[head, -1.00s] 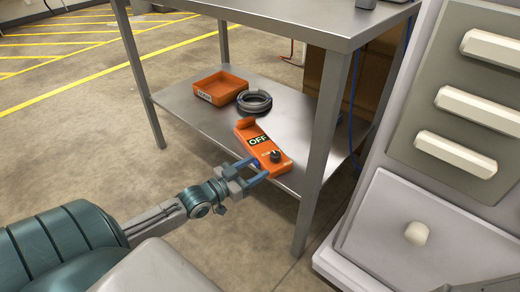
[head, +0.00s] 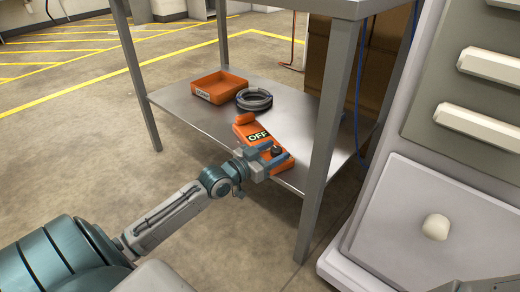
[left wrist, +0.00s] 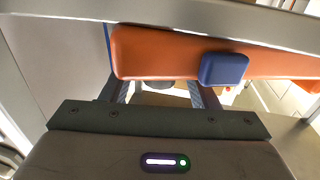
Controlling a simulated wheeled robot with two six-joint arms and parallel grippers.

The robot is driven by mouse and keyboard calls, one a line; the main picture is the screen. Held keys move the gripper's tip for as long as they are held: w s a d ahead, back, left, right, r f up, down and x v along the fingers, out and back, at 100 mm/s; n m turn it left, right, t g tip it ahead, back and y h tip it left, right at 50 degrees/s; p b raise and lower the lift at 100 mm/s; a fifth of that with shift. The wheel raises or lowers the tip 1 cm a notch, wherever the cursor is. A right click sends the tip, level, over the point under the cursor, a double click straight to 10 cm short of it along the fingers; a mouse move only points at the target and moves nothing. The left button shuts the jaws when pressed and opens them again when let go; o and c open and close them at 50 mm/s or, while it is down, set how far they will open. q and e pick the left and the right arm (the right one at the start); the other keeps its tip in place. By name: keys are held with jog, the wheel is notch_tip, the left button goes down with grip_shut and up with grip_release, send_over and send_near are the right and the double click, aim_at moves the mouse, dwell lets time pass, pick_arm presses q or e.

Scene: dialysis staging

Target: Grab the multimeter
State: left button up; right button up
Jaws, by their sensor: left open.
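The multimeter (head: 243,129) is an orange device with a black OFF label and a dark knob. It lies near the front edge of the table's lower shelf. My left gripper (head: 268,158) is open at its near end, with its fingers over or beside the knob end. In the left wrist view, the orange body (left wrist: 155,50) spans the top, with a blue block (left wrist: 223,68) on its near side. The left gripper's fingers (left wrist: 160,92) run up to the body and their tips are hidden there. I cannot tell whether they touch it. My right gripper is not in view.
An orange tray (head: 219,87) and a dark coiled cable (head: 253,99) sit behind on the metal shelf (head: 182,108). A table leg (head: 322,160) stands close to the right of my gripper. A grey cabinet (head: 400,215) stands at the right.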

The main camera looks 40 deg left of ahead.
pick_arm(q)
jog(key=shift+w+d+r, duration=0.1)
jog(key=shift+w+d, duration=0.1)
jog(key=shift+w, duration=0.45)
grip_shut()
